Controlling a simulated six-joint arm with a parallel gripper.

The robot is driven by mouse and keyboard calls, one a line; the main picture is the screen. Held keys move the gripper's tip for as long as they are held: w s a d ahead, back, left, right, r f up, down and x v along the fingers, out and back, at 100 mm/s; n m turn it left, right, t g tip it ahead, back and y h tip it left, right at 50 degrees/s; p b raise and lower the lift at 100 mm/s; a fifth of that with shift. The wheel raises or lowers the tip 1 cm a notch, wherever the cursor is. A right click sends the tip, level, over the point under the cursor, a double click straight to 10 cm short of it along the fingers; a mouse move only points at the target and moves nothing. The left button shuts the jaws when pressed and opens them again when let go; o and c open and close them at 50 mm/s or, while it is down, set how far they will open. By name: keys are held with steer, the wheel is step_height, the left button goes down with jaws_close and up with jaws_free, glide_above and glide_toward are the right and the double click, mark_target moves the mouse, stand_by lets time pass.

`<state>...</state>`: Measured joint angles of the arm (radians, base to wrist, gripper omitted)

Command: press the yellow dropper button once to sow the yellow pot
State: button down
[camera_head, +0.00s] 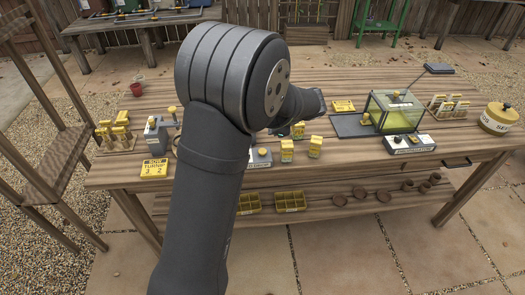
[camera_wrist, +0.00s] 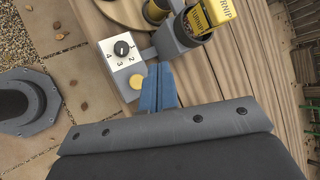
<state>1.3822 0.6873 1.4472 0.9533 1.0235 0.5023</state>
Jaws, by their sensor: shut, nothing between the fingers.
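In the wrist view a round yellow button (camera_wrist: 136,82) sits beside a white dial panel (camera_wrist: 114,60) marked with numbers. My gripper (camera_wrist: 160,88) has its blue fingers closed together, just right of the button in the picture; I cannot tell whether they touch anything. A grey dropper body (camera_wrist: 180,40) stands above the fingers in the picture, with a yellow TURNIP packet (camera_wrist: 208,14) at its top. In the head view my arm hides much of this area.
Yellow packets (camera_head: 287,150) stand near the front edge. A glass box (camera_head: 396,111) and a yellow SEED tin (camera_head: 498,117) are to the right. Yellow trays (camera_head: 291,201) lie on the lower shelf.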

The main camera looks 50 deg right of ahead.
mark_target(265, 152)
steer(key=shift+f, duration=0.1)
steer(key=shift+f, duration=4.3)
steer(key=shift+f, duration=0.1)
steer(key=shift+f, duration=0.35)
steer(key=shift+f, duration=0.55)
steer(key=shift+r, duration=1)
steer(key=shift+r, duration=2.5)
